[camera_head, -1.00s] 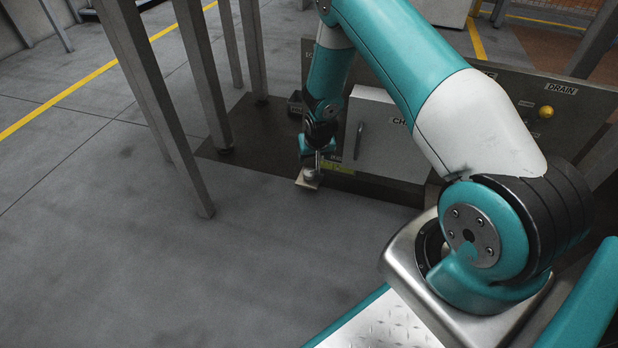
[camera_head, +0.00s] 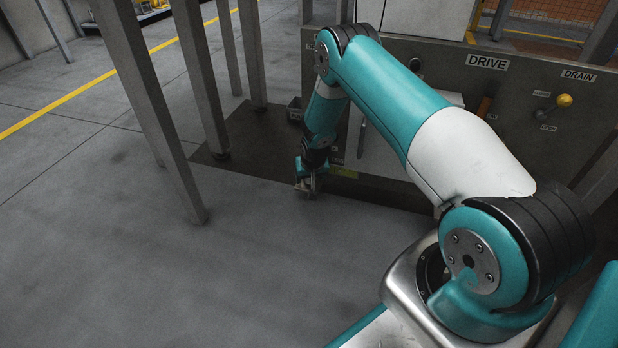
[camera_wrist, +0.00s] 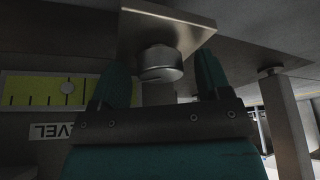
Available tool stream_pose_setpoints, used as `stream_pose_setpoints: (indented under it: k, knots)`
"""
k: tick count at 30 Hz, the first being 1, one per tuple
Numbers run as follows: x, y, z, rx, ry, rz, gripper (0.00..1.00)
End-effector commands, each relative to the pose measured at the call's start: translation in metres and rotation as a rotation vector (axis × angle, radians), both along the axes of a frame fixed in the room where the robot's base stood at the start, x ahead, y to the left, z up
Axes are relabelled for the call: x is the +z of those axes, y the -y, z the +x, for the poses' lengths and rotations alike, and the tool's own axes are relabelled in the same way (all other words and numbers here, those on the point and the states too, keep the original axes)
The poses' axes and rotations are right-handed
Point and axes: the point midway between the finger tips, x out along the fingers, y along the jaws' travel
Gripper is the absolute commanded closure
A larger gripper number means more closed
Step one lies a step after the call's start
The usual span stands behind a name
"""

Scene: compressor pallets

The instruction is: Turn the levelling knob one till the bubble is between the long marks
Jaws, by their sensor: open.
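In the wrist view, the levelling knob (camera_wrist: 163,65), a round grey metal cylinder, hangs under a metal plate (camera_wrist: 190,28). My gripper (camera_wrist: 163,75) is open, with one teal finger on each side of the knob; I cannot tell whether either touches it. The yellow-green level vial (camera_wrist: 38,90) is at the left, with black marks and an upside-down LEVEL label (camera_wrist: 57,131). In the head view my gripper (camera_head: 306,184) is low by the cabinet base, and the knob is too small to make out.
The grey cabinet panel has a DRIVE label (camera_head: 487,62), a DRAIN label (camera_head: 578,76) and a yellow-knobbed lever (camera_head: 564,100). Metal posts (camera_head: 150,110) stand left of my arm. The floor (camera_head: 130,270) in front is clear. A metal leg (camera_wrist: 286,125) shows right of my gripper.

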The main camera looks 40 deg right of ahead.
Motion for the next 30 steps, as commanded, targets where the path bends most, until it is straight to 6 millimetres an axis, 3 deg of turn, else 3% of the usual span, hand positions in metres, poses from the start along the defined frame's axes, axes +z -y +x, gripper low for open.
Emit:
stream_pose_setpoints:
  k: [2, 9, 14, 24, 30]
  knots:
    - [0.0003, 0.0000, -0.0001, 0.000, 0.000, 0.000, 0.30]
    - [0.0002, 0.0001, -0.0003, 0.000, 0.000, 0.000, 0.78]
    - [0.0021, 0.0007, -0.0007, 0.022, -0.002, 0.001, 0.78]
    - [0.0030, 0.0029, -0.0011, 0.351, -0.002, 0.001, 0.78]
    - [0.0005, 0.0025, -0.0009, 0.436, -0.001, 0.000, 0.78]
